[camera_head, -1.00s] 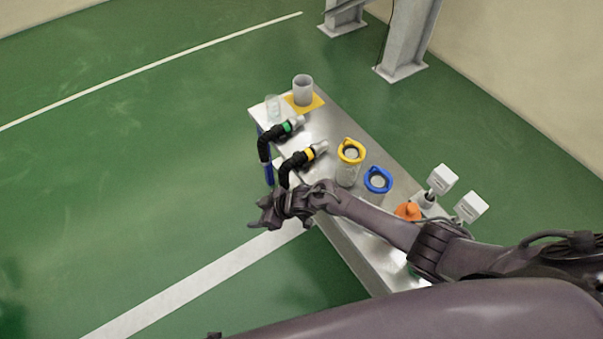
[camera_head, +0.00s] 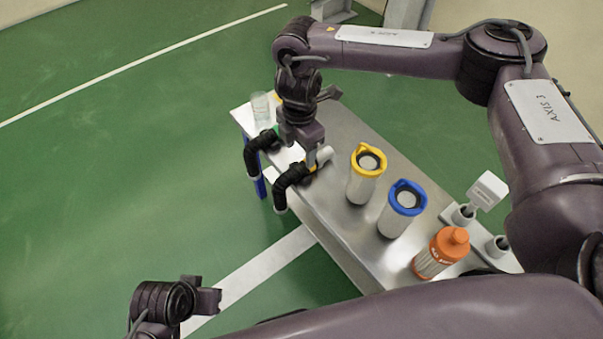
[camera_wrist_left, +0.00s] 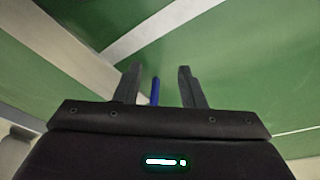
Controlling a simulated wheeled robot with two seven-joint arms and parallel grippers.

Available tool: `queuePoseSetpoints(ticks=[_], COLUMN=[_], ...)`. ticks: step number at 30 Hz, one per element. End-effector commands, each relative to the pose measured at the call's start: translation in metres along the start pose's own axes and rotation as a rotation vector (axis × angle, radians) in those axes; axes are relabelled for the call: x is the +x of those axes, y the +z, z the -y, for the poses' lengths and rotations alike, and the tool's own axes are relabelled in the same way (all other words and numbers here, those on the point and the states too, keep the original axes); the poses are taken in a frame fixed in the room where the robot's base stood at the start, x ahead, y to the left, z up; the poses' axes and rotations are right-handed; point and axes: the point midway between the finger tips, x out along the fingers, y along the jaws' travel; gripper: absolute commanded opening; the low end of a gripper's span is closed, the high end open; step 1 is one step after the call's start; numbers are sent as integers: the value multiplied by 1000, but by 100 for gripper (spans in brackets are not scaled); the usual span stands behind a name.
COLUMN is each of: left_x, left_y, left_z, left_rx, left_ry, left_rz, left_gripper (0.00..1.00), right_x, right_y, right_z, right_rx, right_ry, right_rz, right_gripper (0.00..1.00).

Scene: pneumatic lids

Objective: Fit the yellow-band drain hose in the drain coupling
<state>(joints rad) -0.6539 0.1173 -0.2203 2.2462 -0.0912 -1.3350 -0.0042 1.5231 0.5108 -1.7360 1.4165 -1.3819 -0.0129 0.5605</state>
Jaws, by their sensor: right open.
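The yellow-band hose (camera_head: 288,186) is a black bent hose at the table's left edge. Its pale grey end (camera_head: 325,155) lies on the table top, and its band is mostly covered. My right gripper (camera_head: 313,163) points down over the band from above. Its jaws are open around or just above the hose end; I cannot tell which. My left gripper (camera_head: 208,300) is low at the left, off the table. I cannot make out the drain coupling for certain.
A green-band hose (camera_head: 257,152) lies beside the yellow-band one. A clear beaker (camera_head: 260,106) stands at the far corner. Yellow-lidded (camera_head: 364,178) and blue-lidded (camera_head: 401,212) canisters, an orange bottle (camera_head: 443,252) and a white block-headed fitting (camera_head: 487,190) stand along the right.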

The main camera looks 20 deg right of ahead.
Motion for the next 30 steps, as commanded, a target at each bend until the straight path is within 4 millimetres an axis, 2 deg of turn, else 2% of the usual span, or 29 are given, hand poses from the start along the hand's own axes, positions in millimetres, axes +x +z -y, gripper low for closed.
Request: queuePoseSetpoints(ticks=[11, 20, 23, 30], left_x=[8, 8, 8, 8], left_y=[-8, -10, -10, -10], left_z=[-11, -13, -13, -13], left_rx=[22, 25, 25, 25], left_ry=[20, 23, 23, 23], left_rz=[-76, -90, -90, -88], left_gripper=[36, 36, 36, 36], right_x=[52, 57, 57, 57], right_y=[4, 4, 4, 4], right_z=[2, 2, 2, 2], right_rx=[0, -1, -1, 0], right_ry=[1, 2, 2, 2], right_rz=[-1, -2, -2, -2], right_gripper=[60, 60, 49, 18])
